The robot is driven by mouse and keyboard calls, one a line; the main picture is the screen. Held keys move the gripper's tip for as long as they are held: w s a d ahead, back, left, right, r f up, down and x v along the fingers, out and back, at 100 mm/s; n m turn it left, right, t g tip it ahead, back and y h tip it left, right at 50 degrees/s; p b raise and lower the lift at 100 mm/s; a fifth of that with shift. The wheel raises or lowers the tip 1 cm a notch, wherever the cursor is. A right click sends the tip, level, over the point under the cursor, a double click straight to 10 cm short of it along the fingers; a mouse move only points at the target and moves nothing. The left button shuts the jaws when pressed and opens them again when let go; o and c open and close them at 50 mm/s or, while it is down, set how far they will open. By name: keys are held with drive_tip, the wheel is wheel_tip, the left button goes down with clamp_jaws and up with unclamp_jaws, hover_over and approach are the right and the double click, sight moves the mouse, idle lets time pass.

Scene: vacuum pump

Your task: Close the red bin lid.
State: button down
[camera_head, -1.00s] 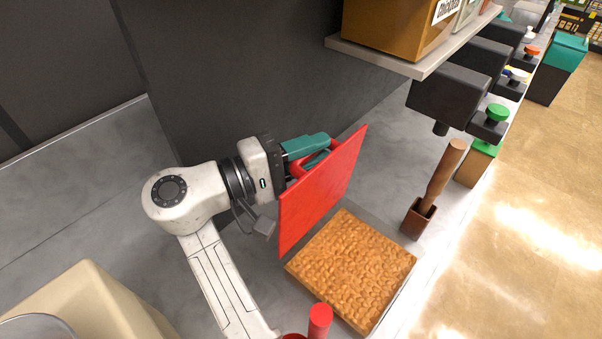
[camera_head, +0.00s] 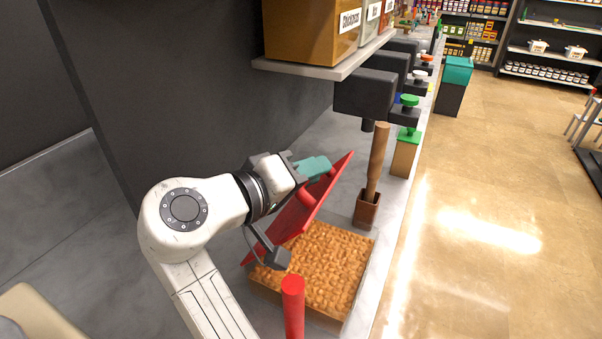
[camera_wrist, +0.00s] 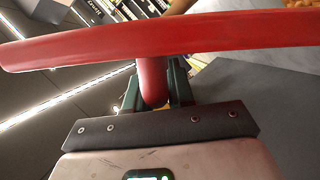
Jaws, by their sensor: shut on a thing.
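The red bin lid (camera_head: 293,222) is tilted over the bin in the head view, hinged up at an angle and leaning over the contents. The bin (camera_head: 345,313) is full of brown lumpy contents, which are partly covered by the lid. My gripper (camera_head: 314,168), with teal fingers, is at the upper back side of the lid. In the wrist view my gripper (camera_wrist: 155,100) is shut on the red lid handle (camera_wrist: 152,80). The lid's edge (camera_wrist: 200,38) spans the wrist view above the fingers.
A brown holder (camera_head: 367,209) with a wooden-handled tool stands right of the bin. A red post (camera_head: 293,305) stands in front of the bin. A shelf (camera_head: 325,68) with boxes and black dispensers (camera_head: 365,95) are above and behind. Open floor lies to the right.

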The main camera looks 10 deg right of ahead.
idle(0.3)
drive_tip(key=c, duration=1.3)
unclamp_jaws()
drive_tip(key=shift+c, duration=0.2)
